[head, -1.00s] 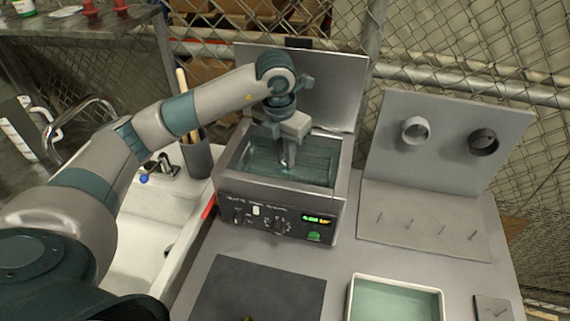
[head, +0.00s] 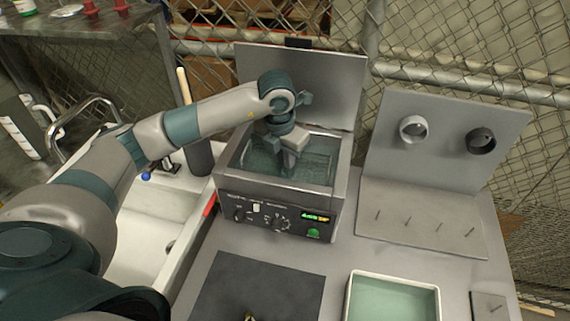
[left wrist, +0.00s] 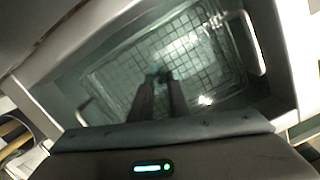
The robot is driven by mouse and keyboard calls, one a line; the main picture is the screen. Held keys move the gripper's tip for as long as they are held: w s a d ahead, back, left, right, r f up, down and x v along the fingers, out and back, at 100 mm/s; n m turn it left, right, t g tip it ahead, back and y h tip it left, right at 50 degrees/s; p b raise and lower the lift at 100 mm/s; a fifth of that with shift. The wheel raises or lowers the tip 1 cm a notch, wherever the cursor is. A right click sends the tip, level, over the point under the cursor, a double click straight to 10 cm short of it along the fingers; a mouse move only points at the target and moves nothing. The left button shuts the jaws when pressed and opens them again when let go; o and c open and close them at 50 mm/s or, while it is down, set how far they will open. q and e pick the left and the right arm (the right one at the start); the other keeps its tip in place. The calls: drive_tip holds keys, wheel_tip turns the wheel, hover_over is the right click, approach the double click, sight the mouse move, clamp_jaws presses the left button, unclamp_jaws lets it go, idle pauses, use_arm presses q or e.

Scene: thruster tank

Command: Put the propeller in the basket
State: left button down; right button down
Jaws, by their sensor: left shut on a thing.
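My left gripper (head: 289,166) reaches down into the open metal tank (head: 262,216). It also shows in the left wrist view (left wrist: 160,84), its two dark fingers pointing down over the wire mesh basket (left wrist: 215,55) inside the tank. The fingers are shut on a small dark thing (left wrist: 157,75), which looks like the propeller; its shape is mostly hidden and blurred. It is over the basket's mesh floor, but I cannot tell whether it touches it. The basket's mesh shows faintly in the head view (head: 315,168). My right gripper is not in view.
The tank's raised lid (head: 310,85) stands behind it. To the right are a panel with two rings (head: 440,110) and a plate with several pins (head: 415,225). A pale tray (head: 394,300) and a dark mat (head: 225,285) lie in front. A sink (head: 145,220) is left.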

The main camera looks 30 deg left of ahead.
use_arm(q)
drive_tip(key=shift+f, duration=0.1)
drive_tip(key=shift+f, duration=0.1)
drive_tip(key=c, duration=1.7)
unclamp_jaws()
drive_tip(key=shift+r, duration=0.45)
drive_tip(key=shift+s+a+r+b, duration=0.2)
drive_tip(key=shift+r+b, duration=0.55)
drive_tip(key=shift+r, duration=1.15)
drive_tip(key=shift+s+d+r+b, duration=0.2)
drive_tip(key=shift+r+b, duration=0.5)
drive_tip(key=shift+r, duration=1.2)
drive_tip(key=shift+s+a+r+b, duration=0.1)
drive_tip(key=shift+s+r+b, duration=0.45)
drive_tip(key=shift+r, duration=1.35)
